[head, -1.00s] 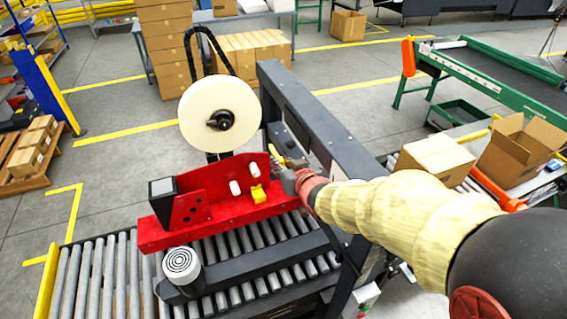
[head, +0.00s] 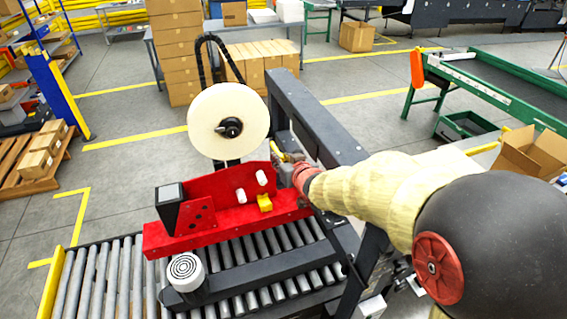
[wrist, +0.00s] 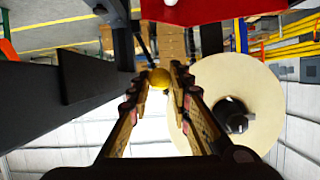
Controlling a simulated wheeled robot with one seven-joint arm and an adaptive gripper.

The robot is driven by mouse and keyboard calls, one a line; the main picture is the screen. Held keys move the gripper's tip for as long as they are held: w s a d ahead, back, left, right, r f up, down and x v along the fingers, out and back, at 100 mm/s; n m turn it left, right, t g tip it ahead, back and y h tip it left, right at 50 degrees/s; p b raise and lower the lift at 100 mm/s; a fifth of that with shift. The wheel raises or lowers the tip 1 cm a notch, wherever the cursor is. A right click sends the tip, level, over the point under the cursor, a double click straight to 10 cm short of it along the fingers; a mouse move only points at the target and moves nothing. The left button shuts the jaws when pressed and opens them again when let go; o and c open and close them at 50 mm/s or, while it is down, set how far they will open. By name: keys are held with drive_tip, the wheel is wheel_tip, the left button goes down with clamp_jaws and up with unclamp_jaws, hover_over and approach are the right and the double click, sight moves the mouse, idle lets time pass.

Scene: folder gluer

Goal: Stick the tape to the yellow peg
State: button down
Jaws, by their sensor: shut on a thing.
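The red tape head (head: 215,222) sits on the black machine frame, with a large cream tape roll (head: 205,105) above it. The yellow peg (head: 264,202) sticks out from the red plate, below two white rollers (head: 252,186). My gripper (head: 283,154) is behind the upper right edge of the red plate, above and to the right of the yellow peg, apart from it. In the wrist view its fingers (wrist: 160,82) are shut on a small round yellow thing (wrist: 160,77). I cannot tell whether this is the tape's end; no tape strand shows clearly.
A black upright and beam (head: 315,115) stand close beside my gripper. A roller conveyor (head: 100,285) runs under the tape head, with a grey round knob (head: 186,270) in front. A green conveyor (head: 490,95) and open carton (head: 530,155) are at the right.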

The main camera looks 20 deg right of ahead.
sight(276, 150)
drive_tip(key=shift+w, duration=2.35)
drive_tip(key=shift+w+a+r, duration=0.3)
drive_tip(key=shift+a+r, duration=0.2)
drive_tip(key=shift+a, duration=0.2)
drive_tip(key=shift+d+f, duration=0.1)
drive_tip(key=shift+d, duration=0.05)
